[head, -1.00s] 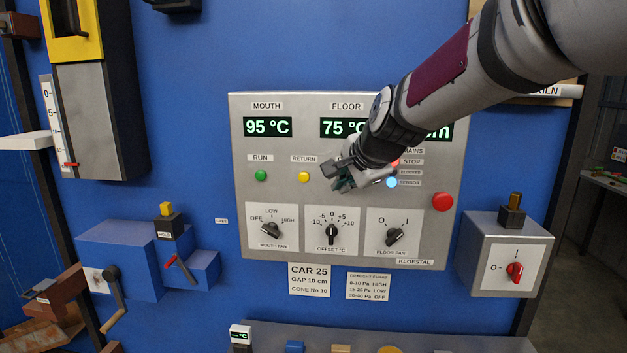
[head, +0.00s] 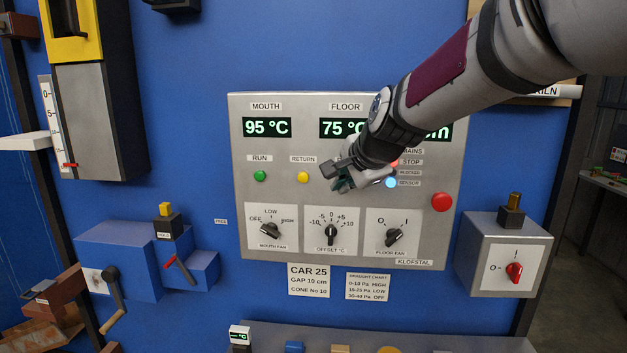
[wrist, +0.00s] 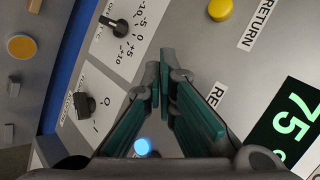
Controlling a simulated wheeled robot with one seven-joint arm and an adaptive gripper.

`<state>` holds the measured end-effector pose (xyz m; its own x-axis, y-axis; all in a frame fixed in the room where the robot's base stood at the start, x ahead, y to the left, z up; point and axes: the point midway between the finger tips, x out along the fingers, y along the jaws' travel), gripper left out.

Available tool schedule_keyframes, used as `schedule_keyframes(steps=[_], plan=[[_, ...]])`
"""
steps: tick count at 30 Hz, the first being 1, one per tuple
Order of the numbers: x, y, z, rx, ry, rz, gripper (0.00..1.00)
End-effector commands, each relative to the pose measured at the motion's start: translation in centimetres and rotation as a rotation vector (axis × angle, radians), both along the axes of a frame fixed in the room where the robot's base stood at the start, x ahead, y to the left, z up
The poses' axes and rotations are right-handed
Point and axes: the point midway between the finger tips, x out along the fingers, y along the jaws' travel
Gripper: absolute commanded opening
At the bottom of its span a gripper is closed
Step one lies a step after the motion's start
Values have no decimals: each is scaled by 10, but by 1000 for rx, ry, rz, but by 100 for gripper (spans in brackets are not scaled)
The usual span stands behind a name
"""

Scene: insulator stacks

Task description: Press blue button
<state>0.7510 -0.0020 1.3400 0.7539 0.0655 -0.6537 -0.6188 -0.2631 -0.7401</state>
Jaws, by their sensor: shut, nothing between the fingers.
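The grey control panel (head: 290,215) stands upright on the blue wall. My gripper (head: 342,186) is shut and empty, in front of the panel just right of the yellow button (head: 303,177). In the wrist view its fingertips (wrist: 159,76) meet beside a label starting "RE" (wrist: 214,96); whatever sits by that label is hidden behind the fingers. I see no blue push button plainly. A lit blue round lamp (head: 391,183) labelled SENSOR shows right of my gripper, and also in the wrist view (wrist: 142,147). Contact with the panel cannot be told.
A green button (head: 260,176) is at left, and a red button (head: 442,202) at right. Three black knobs (head: 331,233) line the panel's lower part. A box with a red switch (head: 514,272) juts out at right, and a blue crank box (head: 120,262) at left.

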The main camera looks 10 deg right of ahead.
Motion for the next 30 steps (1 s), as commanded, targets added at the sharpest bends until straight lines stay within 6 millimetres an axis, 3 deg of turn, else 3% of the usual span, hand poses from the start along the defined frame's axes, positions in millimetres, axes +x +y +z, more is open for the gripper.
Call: schedule_keyframes(steps=[30], plan=[[11, -4, 0, 0, 0, 0, 0]])
